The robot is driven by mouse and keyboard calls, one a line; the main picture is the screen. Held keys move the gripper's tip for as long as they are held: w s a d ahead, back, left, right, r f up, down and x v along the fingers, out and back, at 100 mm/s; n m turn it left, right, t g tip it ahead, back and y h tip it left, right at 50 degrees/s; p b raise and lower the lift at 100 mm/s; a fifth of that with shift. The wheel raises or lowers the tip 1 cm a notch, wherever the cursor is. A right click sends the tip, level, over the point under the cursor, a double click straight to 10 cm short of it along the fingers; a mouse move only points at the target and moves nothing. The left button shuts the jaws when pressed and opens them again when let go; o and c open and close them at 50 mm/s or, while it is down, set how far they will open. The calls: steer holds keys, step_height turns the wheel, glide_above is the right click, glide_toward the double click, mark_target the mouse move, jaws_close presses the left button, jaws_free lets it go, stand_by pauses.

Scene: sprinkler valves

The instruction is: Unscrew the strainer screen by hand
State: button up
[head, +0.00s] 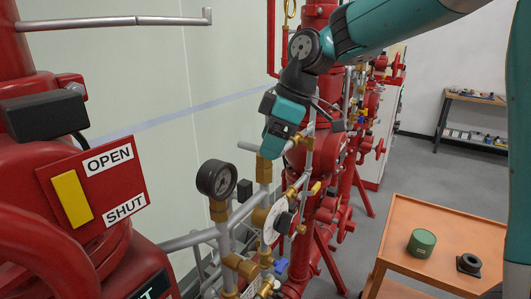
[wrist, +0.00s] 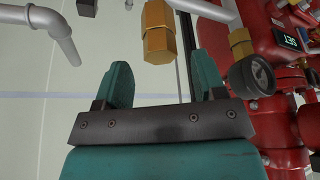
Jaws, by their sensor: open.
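A brass hex fitting (wrist: 158,32) lies ahead of my gripper (wrist: 165,80) in the wrist view, roughly in line with the gap between the two teal fingers. The fingers are apart and nothing is between them; a gap to the fitting shows. In the head view my gripper (head: 277,140) points down beside a brass fitting (head: 270,146) on the grey piping, partly covering it. I cannot tell for sure which brass part holds the strainer screen; no bare mesh shows.
A pressure gauge (head: 216,178) stands left of the fitting. Red riser pipes and valves stand close behind and right. A red OPEN/SHUT indicator (head: 95,185) fills the near left. An orange cart (head: 440,233) at right bears a green cylinder (head: 422,242) and a black part (head: 469,264).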

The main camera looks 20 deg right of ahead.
mark_target(264, 165)
steer(key=shift+x, duration=1.5)
